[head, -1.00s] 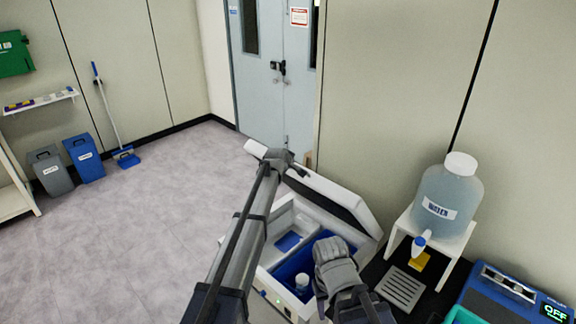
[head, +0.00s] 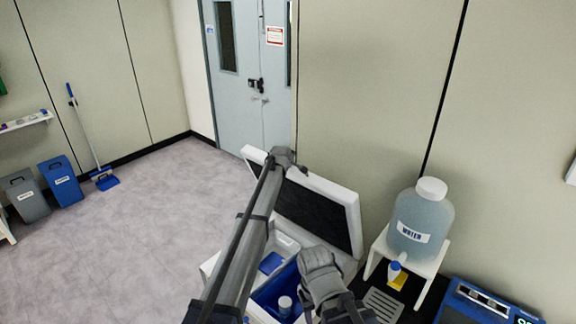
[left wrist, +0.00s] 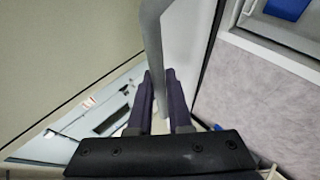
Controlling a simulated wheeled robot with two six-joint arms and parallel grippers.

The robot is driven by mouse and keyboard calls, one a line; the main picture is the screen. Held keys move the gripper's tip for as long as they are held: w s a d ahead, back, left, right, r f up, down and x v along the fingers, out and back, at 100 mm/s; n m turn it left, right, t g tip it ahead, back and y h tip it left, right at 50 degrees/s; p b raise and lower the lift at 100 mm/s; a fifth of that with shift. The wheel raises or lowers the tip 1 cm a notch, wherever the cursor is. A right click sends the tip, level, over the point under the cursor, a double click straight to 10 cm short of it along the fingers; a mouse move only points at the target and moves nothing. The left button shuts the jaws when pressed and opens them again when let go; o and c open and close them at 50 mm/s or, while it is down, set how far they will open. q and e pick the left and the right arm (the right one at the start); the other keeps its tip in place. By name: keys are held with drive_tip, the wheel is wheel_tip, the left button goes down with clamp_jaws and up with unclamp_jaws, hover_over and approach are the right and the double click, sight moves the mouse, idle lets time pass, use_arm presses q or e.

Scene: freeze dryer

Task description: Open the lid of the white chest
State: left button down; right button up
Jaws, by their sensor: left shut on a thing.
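The white chest (head: 209,265) stands at the lower middle of the head view, with its lid (head: 340,192) raised and tilted back on the far side. The lid's dark inner panel (head: 312,220) faces the opening. My left gripper (head: 284,157) is at the lid's upper left edge. In the left wrist view its fingers (left wrist: 160,105) are shut on a pale grey bar-like part of the lid (left wrist: 154,40). My right gripper (head: 318,272) hangs over the chest's right side, and its fingertips cannot be made out. Blue compartments (head: 270,262) and a white-capped container (head: 285,302) show inside.
A water jug (head: 421,222) on a white stand (head: 428,268) is right of the chest, above a dark counter. A blue device (head: 485,303) is at the lower right. A wall is behind the lid. Open floor (head: 150,250) lies to the left.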

use_arm(q)
drive_tip(key=c, duration=0.8)
unclamp_jaws()
drive_tip(key=shift+c, duration=0.2)
drive_tip(key=shift+s+r, duration=0.1)
drive_tip(key=p+v, duration=0.4)
drive_tip(key=v, duration=0.3)
drive_tip(key=shift+s+r+p, duration=0.2)
drive_tip(key=shift+s+p, duration=0.15)
drive_tip(key=shift+a, duration=0.1)
